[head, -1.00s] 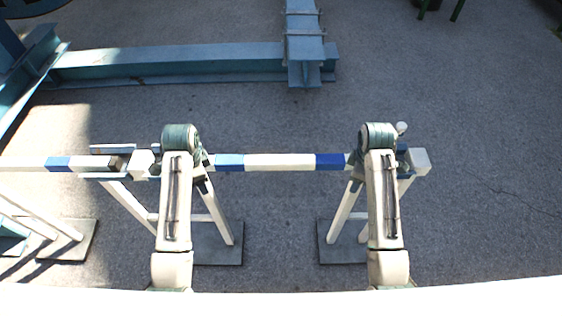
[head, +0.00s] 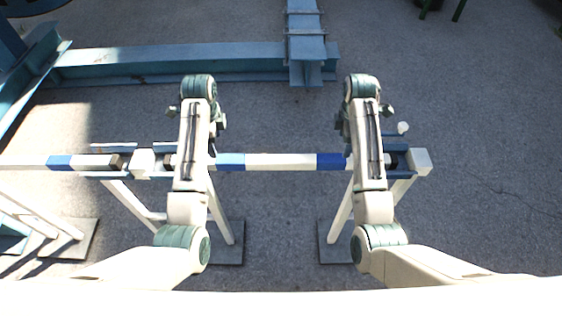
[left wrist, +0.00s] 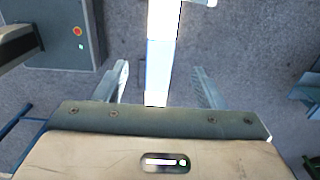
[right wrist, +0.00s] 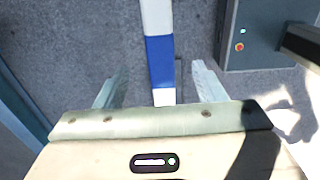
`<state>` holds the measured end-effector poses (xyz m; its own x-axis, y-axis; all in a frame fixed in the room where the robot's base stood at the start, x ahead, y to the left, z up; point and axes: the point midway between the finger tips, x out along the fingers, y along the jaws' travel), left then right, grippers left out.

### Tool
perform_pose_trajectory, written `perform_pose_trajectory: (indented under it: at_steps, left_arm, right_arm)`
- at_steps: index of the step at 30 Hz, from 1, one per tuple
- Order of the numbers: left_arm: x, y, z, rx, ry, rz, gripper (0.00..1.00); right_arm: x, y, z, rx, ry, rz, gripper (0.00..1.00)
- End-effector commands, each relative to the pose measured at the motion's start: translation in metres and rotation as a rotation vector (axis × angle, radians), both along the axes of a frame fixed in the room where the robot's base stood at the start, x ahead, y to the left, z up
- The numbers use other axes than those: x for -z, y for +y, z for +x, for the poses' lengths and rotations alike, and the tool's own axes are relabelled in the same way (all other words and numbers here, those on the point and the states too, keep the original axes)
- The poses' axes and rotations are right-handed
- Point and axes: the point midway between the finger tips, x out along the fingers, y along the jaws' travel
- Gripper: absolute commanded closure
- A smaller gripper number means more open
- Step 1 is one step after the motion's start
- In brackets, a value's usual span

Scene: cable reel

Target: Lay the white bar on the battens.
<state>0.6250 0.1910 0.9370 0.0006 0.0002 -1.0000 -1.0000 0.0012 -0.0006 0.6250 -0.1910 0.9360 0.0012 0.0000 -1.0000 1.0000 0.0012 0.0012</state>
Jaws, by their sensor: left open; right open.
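The white bar (head: 280,162) with blue bands runs level, left to right, between two trestles in the head view. It also shows in the left wrist view (left wrist: 160,62) and the right wrist view (right wrist: 160,60). My left gripper (left wrist: 162,85) is open, with the bar's line between its fingers and no visible contact. My right gripper (right wrist: 160,88) is open, with a blue band and a white stretch of the bar between its fingers. In the head view my arm links largely hide both grippers. I cannot tell for certain which pieces are the battens.
A blue steel beam (head: 180,60) lies across the ground behind, with another beam (head: 305,45) meeting it, thin strips across its top. White trestle legs (head: 337,215) stand on grey foot plates. A white block (head: 419,161) sits at right. Open ground lies at right.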

Motion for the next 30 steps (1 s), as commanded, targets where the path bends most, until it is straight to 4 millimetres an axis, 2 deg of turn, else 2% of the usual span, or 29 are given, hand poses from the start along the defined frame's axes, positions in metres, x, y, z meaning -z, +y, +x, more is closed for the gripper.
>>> perform_pose_trajectory:
  at_steps: [15, 21, 30]
  left_arm:
    - [0.085, 0.001, 0.000, -0.001, 0.002, 0.000, 0.36]
    - [0.100, 0.000, 0.000, -0.001, 0.001, 0.000, 0.36]
    - [0.102, 0.000, 0.000, -0.001, 0.000, 0.000, 0.36]
  right_arm:
    - [0.085, 0.000, -0.001, 0.001, 0.003, 0.000, 0.36]
    - [0.100, 0.000, 0.000, 0.001, 0.001, 0.000, 0.36]
    - [0.102, 0.000, 0.000, 0.001, 0.000, 0.000, 0.36]
